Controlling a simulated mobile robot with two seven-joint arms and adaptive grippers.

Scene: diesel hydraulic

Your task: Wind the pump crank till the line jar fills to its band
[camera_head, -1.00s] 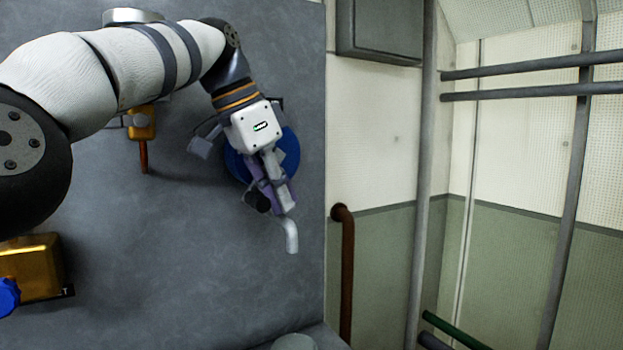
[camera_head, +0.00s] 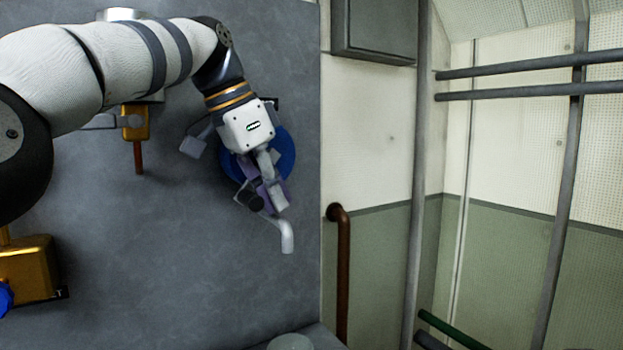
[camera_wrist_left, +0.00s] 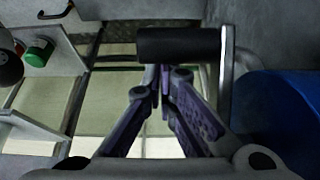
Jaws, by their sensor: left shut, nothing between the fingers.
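The pump has a blue round body (camera_head: 285,155) on the grey wall panel, with a pale bent spout (camera_head: 287,236) below it. The crank's black handle (camera_head: 250,201) shows beside my left gripper (camera_head: 278,207), which overlaps the pump. In the left wrist view the black handle (camera_wrist_left: 180,44) lies across the picture, joined to a grey crank arm (camera_wrist_left: 227,75). My left fingers (camera_wrist_left: 158,75) are shut with nothing between them, their tips at the handle's lower edge; contact cannot be told. No jar with a band is clearly visible. My right gripper is not in view.
A grey round top (camera_head: 292,342) stands at the bottom edge, below the spout. A brass fitting (camera_head: 135,122) and a brass box (camera_head: 30,268) are at the left. A brown pipe (camera_head: 343,270) and grey posts stand right of the panel.

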